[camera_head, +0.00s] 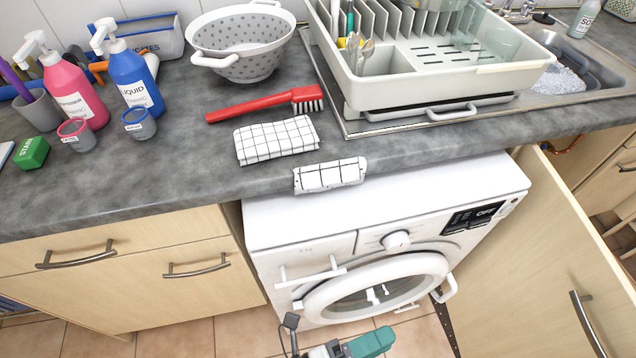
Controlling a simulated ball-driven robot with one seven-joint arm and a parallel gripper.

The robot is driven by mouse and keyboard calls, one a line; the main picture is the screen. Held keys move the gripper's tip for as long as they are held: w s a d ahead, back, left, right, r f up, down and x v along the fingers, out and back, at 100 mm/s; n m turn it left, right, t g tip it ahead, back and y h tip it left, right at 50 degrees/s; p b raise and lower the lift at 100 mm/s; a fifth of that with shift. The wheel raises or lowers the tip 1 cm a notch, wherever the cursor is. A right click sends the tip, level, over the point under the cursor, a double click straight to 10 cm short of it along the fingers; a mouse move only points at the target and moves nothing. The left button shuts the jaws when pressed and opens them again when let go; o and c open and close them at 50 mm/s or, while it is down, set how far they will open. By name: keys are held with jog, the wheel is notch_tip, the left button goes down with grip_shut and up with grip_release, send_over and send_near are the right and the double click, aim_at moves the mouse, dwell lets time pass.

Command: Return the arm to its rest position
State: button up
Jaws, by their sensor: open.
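Part of my arm, with grey and teal housings, shows at the bottom edge of the head view, low in front of the washing machine (330,235). My gripper (316,347) seems to be at this low end, cut off by the frame, with a thin dark finger-like part standing up at its left. It is open, and I see nothing held in it. It is well below the worktop (120,185) and apart from the things on it.
A pale cabinet door (545,255) stands open at the right. A checked cloth (330,175) lies at the worktop edge, another (276,140) behind it. A red brush (265,104), colander (240,45), dish rack (420,90) and bottles (133,80) stand farther back. Tiled floor shows below.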

jog(key=w+d+f+n+t+y+p, duration=0.1)
jog(key=w+f+n+t+y, duration=0.25)
jog(key=n+y, duration=0.7)
jog(key=w+d+f+n+t+y+p, duration=0.15)
jog(key=w+n+t+y, duration=0.25)
jog(key=n+y, duration=0.65)
jog(key=s+d+r+n+g+h+p, duration=0.1)
jog(key=s+d+n+g+h+p, duration=0.1)
jog(key=s+d+n+g, duration=0.7)
jog(key=s+d+g+h, duration=0.1)
jog(key=s+d+g, duration=0.3)
jog(key=d, duration=0.2)
jog(key=shift+s+d+r+h, duration=0.3)
jog(key=shift+h, duration=0.1)
jog(key=shift+g, duration=0.25)
